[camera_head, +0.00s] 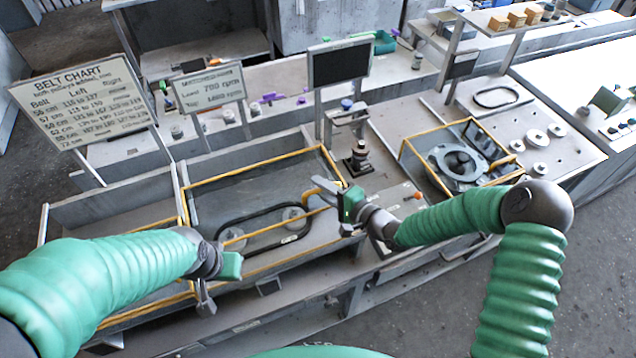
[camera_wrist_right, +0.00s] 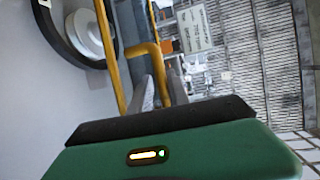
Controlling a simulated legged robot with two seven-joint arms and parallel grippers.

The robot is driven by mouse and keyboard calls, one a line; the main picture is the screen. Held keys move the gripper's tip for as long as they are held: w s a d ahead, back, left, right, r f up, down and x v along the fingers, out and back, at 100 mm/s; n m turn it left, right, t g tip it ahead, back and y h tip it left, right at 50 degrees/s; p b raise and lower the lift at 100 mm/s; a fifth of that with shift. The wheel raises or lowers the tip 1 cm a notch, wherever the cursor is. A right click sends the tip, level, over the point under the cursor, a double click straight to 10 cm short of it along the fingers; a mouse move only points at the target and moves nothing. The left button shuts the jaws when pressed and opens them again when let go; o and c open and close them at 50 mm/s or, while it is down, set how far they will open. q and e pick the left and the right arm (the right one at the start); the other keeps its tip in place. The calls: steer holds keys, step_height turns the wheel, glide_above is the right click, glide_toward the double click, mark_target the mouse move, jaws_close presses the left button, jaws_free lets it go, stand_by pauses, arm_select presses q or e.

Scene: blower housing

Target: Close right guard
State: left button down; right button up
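The right bay of the blower housing has a yellow-edged guard frame (camera_head: 255,167), and its interior with a black belt (camera_head: 245,238) around pulleys is visible from above. A bent yellow handle (camera_head: 312,207) shows at the bay's right side. It also shows in the right wrist view (camera_wrist_right: 146,48), close to a straight yellow bar. My right gripper (camera_head: 328,203) is at this handle. Its grey fingers look apart, with the handle between them; firm contact cannot be made out. My left gripper (camera_head: 207,300) hangs over the front edge of the left bay; its fingers are partly hidden.
A belt chart sign (camera_head: 80,100), a smaller sign (camera_head: 208,88) and a dark screen (camera_head: 339,66) stand behind the bays. A yellow-framed box with a round fan part (camera_head: 460,160) is at the right. White discs (camera_head: 537,138) lie on the panel beside it.

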steer(key=p+v, duration=0.5)
steer(key=v, duration=1)
steer(key=shift+s+d+r, duration=0.1)
steer(key=shift+d+r, duration=0.05)
steer(key=shift+d, duration=0.05)
steer(key=shift+a, duration=0.1)
